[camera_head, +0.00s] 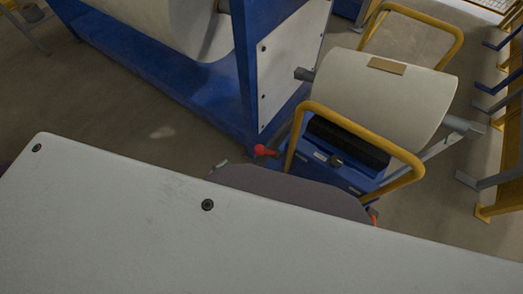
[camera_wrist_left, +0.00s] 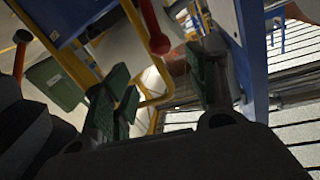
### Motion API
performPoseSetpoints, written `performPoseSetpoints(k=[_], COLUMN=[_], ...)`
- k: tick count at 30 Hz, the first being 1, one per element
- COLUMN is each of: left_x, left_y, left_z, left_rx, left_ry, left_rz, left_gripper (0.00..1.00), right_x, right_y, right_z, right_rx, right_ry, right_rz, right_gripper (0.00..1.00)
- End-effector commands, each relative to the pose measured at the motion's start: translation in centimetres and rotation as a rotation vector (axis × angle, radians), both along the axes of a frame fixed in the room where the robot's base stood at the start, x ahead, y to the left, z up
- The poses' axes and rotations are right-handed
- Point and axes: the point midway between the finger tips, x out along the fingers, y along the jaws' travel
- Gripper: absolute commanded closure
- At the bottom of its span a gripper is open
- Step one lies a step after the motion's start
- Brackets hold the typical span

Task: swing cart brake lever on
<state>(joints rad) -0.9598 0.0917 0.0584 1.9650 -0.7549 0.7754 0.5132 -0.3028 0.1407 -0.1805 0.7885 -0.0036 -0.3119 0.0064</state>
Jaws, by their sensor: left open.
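The cart (camera_head: 345,170) has a blue body and yellow rails and carries a large pale film roll (camera_head: 385,95). A lever with a red knob (camera_head: 265,151) sticks out at the cart's left side. In the left wrist view a red lever with a rounded end (camera_wrist_left: 158,43) comes down from the top, in line with the gap between the fingers. My left gripper (camera_wrist_left: 160,88) is open, its green-padded fingers apart with nothing gripped. In the head view only a small part of it (camera_head: 220,165) shows, just left of the red knob; the rest is hidden. My right gripper is not in view.
A blue machine frame (camera_head: 245,75) with a white panel and another big roll (camera_head: 175,20) stands behind, left of the cart. Yellow and grey racks (camera_head: 500,120) stand at the right. Bare floor (camera_head: 110,120) lies at the left.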

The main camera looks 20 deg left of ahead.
Motion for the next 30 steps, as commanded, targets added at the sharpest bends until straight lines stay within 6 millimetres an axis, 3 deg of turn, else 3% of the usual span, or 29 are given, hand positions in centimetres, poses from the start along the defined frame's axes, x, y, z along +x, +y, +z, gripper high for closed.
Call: performPoseSetpoints(k=[14, 30], left_x=[0.7, 5.3], left_y=[-0.4, -3.2], left_z=[0.0, 0.1], left_rx=[-0.001, 0.000], left_ry=[-0.001, -0.002], left_rz=[0.000, 0.001], left_gripper=[0.42, 0.42], right_x=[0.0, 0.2], right_y=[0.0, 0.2], right_z=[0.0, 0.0], right_rx=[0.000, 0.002], right_ry=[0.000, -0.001], right_rz=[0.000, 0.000], right_gripper=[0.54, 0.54])
